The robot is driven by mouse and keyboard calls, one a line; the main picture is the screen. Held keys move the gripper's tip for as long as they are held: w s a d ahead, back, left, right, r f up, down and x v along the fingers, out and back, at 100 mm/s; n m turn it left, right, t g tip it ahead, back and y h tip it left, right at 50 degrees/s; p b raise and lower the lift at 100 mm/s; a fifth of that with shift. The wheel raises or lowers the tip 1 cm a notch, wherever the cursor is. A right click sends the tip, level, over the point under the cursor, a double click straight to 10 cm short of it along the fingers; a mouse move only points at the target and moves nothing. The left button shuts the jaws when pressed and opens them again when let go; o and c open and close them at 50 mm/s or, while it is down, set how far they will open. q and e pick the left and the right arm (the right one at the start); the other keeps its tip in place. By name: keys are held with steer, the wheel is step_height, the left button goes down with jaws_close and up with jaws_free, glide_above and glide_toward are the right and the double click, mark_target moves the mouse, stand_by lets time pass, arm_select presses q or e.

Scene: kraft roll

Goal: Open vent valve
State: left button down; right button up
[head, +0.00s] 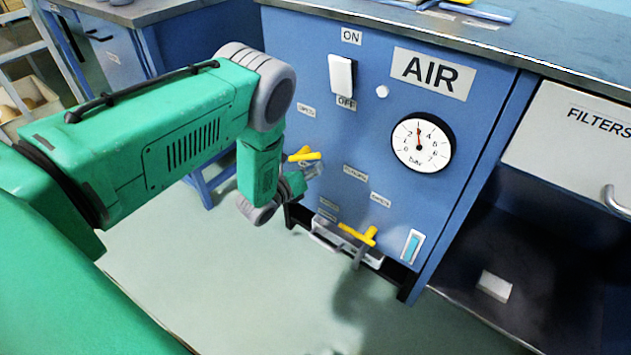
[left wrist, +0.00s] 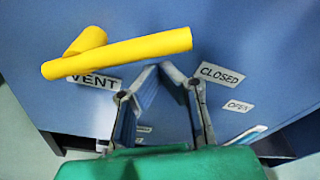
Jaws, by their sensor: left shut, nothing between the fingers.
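The vent valve has a yellow bar handle (head: 305,156) on the blue panel. In the left wrist view the handle (left wrist: 130,52) lies nearly level across the upper left, with a stub at its left end, over a VENT label (left wrist: 95,80). A CLOSED label (left wrist: 222,75) and an OPEN label (left wrist: 240,106) are to its right. My left gripper (head: 308,174) is just below the handle in the head view. In the left wrist view its fingertips (left wrist: 161,72) come together below the bar, shut and empty; contact with the handle cannot be told. My right gripper is not in view.
A second yellow handle (head: 358,236) sits lower on the panel, near a pale blue switch (head: 412,246). A white switch (head: 342,75) and a round gauge (head: 422,142) are higher up. A worktop (head: 430,35) juts out above. Open floor (head: 200,260) lies in front.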

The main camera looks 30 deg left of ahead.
mark_target(309, 157)
arm_select(q)
steer(key=shift+s+a+r, duration=0.1)
steer(key=shift+a+r, duration=0.25)
steer(key=shift+r, duration=0.05)
steer(key=shift+a+r+n+p, duration=0.1)
steer(key=shift+r+n+p, duration=0.2)
steer(key=shift+r+n, duration=0.2)
steer(key=shift+a+r+n+p, duration=0.15)
steer(key=shift+r+n+p, duration=0.2)
steer(key=shift+n, duration=0.25)
steer(key=shift+a+r+n+h+p, duration=0.15)
steer(key=shift+a+r+n+p, duration=0.15)
steer(key=shift+n, duration=0.3)
steer(key=shift+a+r+n+h+p, duration=0.15)
steer(key=shift+r+n+p, duration=0.2)
steer(key=shift+n, duration=0.25)
steer(key=a+n, duration=0.1)
steer(key=n, duration=0.1)
steer(key=a+r+n+t+p, duration=0.1)
steer(key=n, duration=0.1)
steer(key=shift+r+h, duration=0.2)
steer(key=shift+h, duration=0.1)
steer(key=shift+a+r, duration=0.1)
steer(key=shift+a, duration=0.1)
steer(key=shift+a+r, duration=0.1)
steer(key=shift+a, duration=0.1)
steer(key=shift+w, duration=0.25)
